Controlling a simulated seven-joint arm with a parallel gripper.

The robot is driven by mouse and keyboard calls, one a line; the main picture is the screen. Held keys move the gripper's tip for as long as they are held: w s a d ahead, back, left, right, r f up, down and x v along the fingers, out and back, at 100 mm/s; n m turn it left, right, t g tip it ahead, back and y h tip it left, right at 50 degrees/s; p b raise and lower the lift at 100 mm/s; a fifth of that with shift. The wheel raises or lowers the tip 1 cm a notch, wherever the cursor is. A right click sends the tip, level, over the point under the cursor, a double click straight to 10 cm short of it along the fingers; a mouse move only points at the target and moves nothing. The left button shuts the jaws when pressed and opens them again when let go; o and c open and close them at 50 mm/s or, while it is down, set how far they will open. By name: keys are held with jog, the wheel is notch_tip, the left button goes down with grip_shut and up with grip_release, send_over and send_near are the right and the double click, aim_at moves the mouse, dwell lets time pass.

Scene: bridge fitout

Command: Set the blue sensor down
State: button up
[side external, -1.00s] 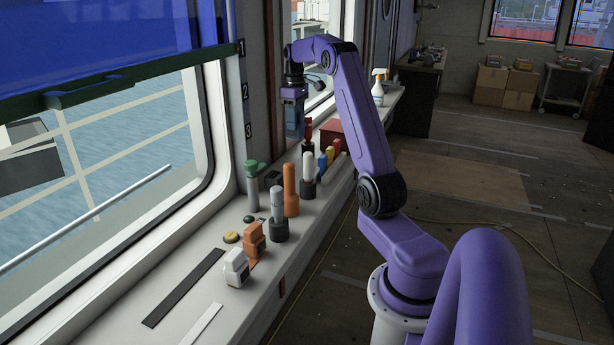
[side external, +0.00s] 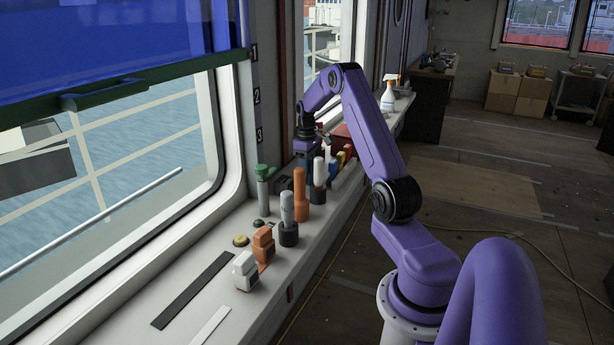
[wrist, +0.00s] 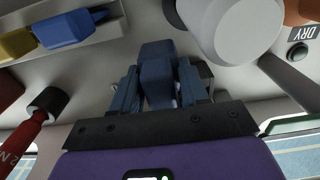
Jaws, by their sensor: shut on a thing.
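In the wrist view the blue sensor (wrist: 157,62), a dark blue block, sits between the two blue fingers of my gripper (wrist: 158,88), which is shut on it. The pale ledge shows beyond and around it. I cannot tell whether the sensor touches the ledge. In the side view my gripper (side external: 304,152) is low over the far part of the window ledge (side external: 225,275), behind the orange bottle and a white-topped black cylinder. The sensor cannot be made out clearly there.
Close by stand the white-topped cylinder (side external: 319,172), orange bottle (side external: 300,195) and green-capped cylinder (side external: 264,188). The wrist view shows a rack holding a blue piece (wrist: 70,28) and a yellow piece (wrist: 16,45), and a red-handled tool (wrist: 25,138). The near ledge has bare patches.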

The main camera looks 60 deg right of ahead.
jog(key=shift+f, duration=1.5)
jog(key=shift+f, duration=0.15)
jog(key=o, duration=1.1)
